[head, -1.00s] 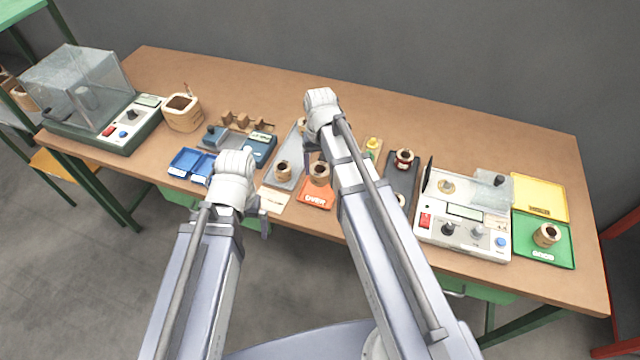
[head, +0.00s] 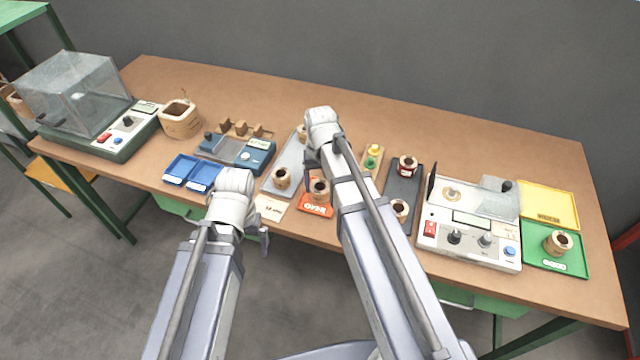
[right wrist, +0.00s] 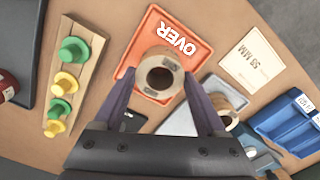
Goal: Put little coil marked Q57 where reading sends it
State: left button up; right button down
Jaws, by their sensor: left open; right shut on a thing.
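My right gripper (right wrist: 160,100) is shut on a tan coil (right wrist: 160,75) with a dark bore; small labels on it are too small to read. The coil (head: 319,190) is at the orange tray (head: 314,209) marked OVER, upright and over its surface; I cannot tell whether it touches. My left gripper (head: 264,242) is open and empty, low in front of the table's front edge. Other coils stand on the grey tray (head: 272,188), such as the near one (head: 281,178).
A blue gauge (head: 250,155), blue trays (head: 190,172) and a paper card (head: 270,208) lie left. A peg board (head: 371,160), dark tray (head: 403,187) with coils, white tester (head: 470,225), yellow tray (head: 548,203) and green tray (head: 570,262) with a coil stand right.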

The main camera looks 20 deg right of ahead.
grip_release()
jog(key=shift+f, duration=0.1)
notch_tip(320, 180, up, 12)
jog(key=p, duration=1.2)
jog(key=shift+r, duration=0.2)
jog(key=shift+f, duration=0.15)
notch_tip(320, 180, down, 12)
jog(key=b, duration=1.1)
jog(key=shift+b, duration=0.4)
